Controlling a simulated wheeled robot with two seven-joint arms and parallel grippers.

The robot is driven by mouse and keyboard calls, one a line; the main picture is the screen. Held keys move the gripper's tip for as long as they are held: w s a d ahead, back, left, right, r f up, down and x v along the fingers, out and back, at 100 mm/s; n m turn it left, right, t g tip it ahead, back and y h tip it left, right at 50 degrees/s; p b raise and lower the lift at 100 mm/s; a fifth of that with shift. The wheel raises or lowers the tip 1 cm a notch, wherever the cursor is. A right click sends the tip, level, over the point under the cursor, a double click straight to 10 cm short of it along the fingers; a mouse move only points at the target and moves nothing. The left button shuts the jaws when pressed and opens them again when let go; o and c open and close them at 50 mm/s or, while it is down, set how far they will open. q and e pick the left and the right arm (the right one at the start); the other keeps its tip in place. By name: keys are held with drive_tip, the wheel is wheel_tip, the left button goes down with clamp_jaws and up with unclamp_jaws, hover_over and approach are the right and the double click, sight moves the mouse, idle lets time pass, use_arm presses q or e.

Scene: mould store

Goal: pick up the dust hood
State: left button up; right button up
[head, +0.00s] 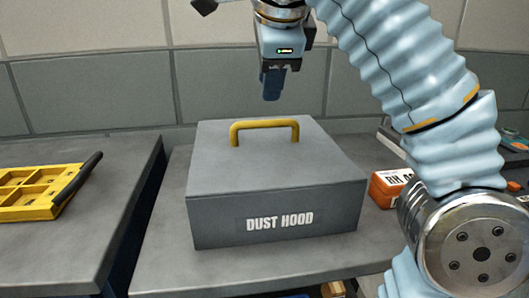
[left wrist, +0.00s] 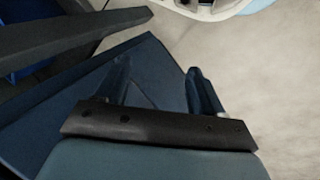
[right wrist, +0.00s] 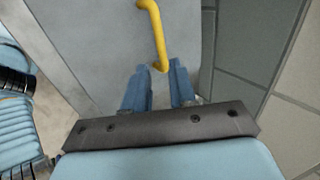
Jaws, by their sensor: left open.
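The dust hood (head: 275,180) is a grey box-shaped cover with a white "DUST HOOD" label on its front and a yellow handle (head: 265,126) on top. It sits on the grey bench. My right gripper (head: 271,92) points down above the handle, apart from it and empty. In the right wrist view, a narrow gap shows between its fingers (right wrist: 159,68), with the handle's near end (right wrist: 161,66) beyond the tips. My left gripper (left wrist: 155,72) is open and empty, away from the hood; it is out of the head view.
A yellow tray (head: 40,213) with a black bar lies on the left bench, across a dark gap. An orange box (head: 388,188) stands right of the hood, partly hidden by my right arm. A tiled wall (head: 90,90) is close behind.

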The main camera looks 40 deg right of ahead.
sight(265, 122)
drive_tip(key=x, duration=1.2)
drive_tip(key=shift+f, duration=0.1)
clamp_jaws()
